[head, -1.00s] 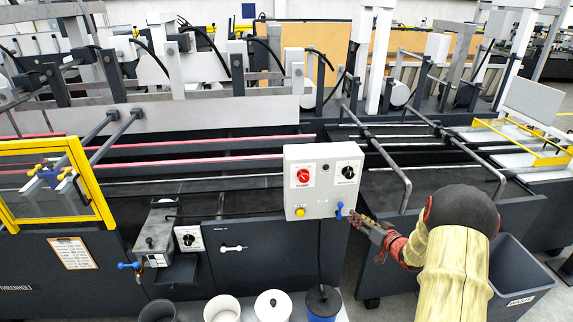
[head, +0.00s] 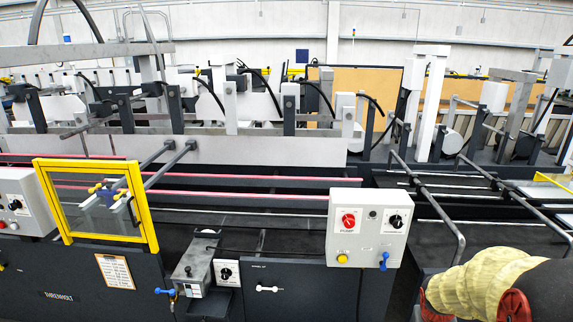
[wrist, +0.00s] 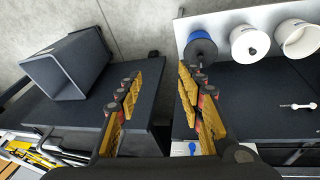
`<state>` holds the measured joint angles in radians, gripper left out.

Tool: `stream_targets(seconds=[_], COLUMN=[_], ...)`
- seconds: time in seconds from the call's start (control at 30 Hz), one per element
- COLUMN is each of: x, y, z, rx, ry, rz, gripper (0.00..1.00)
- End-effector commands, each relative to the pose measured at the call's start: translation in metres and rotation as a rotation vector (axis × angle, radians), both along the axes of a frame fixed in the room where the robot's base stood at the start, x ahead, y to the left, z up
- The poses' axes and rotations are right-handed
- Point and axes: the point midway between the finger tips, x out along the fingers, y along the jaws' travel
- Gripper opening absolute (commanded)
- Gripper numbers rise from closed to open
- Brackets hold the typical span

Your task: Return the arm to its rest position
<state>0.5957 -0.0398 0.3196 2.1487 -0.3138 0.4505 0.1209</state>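My gripper (wrist: 158,82) shows in the wrist view with its two yellow and dark fingers spread apart and nothing between them. It points down past the dark machine front toward the grey floor. In the head view only part of my arm shows at the lower right corner; my gripper is out of that frame. The white control box (head: 365,229) with a red knob, a black knob, a yellow button and a blue lever stands left of my arm, apart from it.
A yellow-framed guard (head: 97,202) and metal rods (head: 430,215) line the machine.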

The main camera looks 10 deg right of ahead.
Motion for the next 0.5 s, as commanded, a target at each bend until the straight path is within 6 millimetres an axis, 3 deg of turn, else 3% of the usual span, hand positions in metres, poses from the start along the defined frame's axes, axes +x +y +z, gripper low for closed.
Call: stream_targets(seconds=[0.03,0.2,0.4,0.5], x=[-0.009,-0.046,-0.083,-0.094], y=[0.027,0.113,0.2,0.233], z=[0.018,0.062,0.103,0.123], rx=[0.015,0.086,0.144,0.151], ry=[0.014,0.051,0.003,-0.069], rz=[0.022,0.093,0.207,0.275], gripper=[0.38,0.38,0.38,0.38])
